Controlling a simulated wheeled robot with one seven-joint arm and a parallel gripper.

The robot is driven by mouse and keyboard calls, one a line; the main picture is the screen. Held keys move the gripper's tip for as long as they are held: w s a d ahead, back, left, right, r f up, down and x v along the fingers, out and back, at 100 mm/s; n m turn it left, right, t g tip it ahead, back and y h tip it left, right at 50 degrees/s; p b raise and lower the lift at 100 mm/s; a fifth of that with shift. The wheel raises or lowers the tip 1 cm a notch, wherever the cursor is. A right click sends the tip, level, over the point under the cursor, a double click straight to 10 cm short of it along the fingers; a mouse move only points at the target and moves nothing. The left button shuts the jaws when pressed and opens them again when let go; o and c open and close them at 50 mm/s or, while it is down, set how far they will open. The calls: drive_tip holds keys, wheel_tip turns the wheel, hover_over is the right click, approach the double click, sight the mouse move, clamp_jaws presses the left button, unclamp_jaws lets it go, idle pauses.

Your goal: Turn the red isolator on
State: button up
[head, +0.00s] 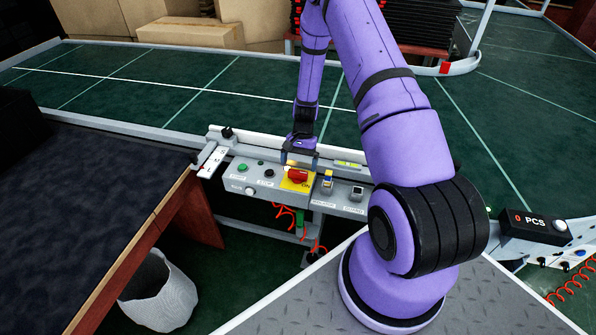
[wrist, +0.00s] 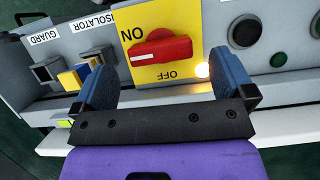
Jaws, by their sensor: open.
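The red isolator (head: 297,175) is a rotary knob on a yellow plate (head: 288,186) on the grey control panel. In the wrist view the red knob (wrist: 162,50) lies roughly level across the picture, on its yellow plate (wrist: 178,14). The ON mark is at its left and the OFF mark below it, both upside down. My gripper (head: 299,163) is at the panel, just over the knob. In the wrist view my gripper (wrist: 162,55) is open, one blue finger on each side of the knob, with visible gaps. No finger contact with the knob shows.
A blue-and-yellow key switch (head: 327,182) and a guard switch (head: 357,193) sit right of the isolator. A green button (head: 242,168) and a black button (head: 270,174) sit left. A small light glows beside the knob (wrist: 203,70). The green conveyor (head: 220,100) lies behind.

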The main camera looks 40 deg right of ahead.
drive_tip(key=v, duration=0.7)
idle(0.4)
drive_tip(key=s+a+r+n+t+h, duration=0.1)
drive_tip(key=s+a+r+n, duration=0.15)
drive_tip(key=r, duration=0.75)
drive_tip(key=s+a+r+n+t+h, duration=0.15)
drive_tip(key=a+r, duration=0.25)
drive_tip(key=r, duration=0.6)
drive_tip(key=s+a+r+n+t, duration=0.1)
drive_tip(key=s+a+r, duration=0.15)
drive_tip(key=r, duration=0.85)
drive_tip(key=s+a+r+n+t, duration=0.1)
drive_tip(key=s+a+r+n, duration=0.1)
drive_tip(key=s+r, duration=0.2)
drive_tip(key=s+a+r+n+t, duration=0.1)
drive_tip(key=s+a+r+t, duration=0.1)
drive_tip(key=s, duration=0.9)
drive_tip(key=s+a+r+n+t+h, duration=0.1)
drive_tip(key=s+a+r+n, duration=0.1)
drive_tip(key=s+r, duration=0.4)
drive_tip(key=shift+s+a+n+t, duration=0.35)
drive_tip(key=shift+s+a, duration=0.4)
drive_tip(key=shift+s, duration=0.15)
